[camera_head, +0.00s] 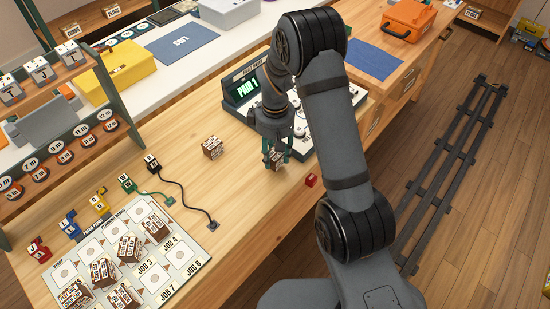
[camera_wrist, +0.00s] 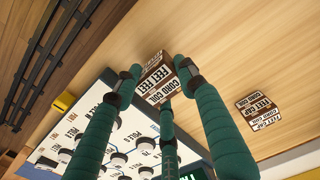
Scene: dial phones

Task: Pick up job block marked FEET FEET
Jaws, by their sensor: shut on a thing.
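A white-and-brown block (camera_wrist: 160,80) with printed words, among them what reads as FEET, sits between the fingertips of my gripper (camera_wrist: 158,84) in the wrist view. My gripper (camera_head: 276,156) is shut on this block, which shows partly behind the fingers in the head view (camera_head: 275,164). It is low over the wooden table, just in front of the dial device; I cannot tell if the block touches the table.
A device with a lit PAIR 1 screen (camera_head: 245,89) and dials stands behind my gripper. A planning board (camera_head: 190,270) with several blocks, and cables (camera_head: 190,195), lie at left.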

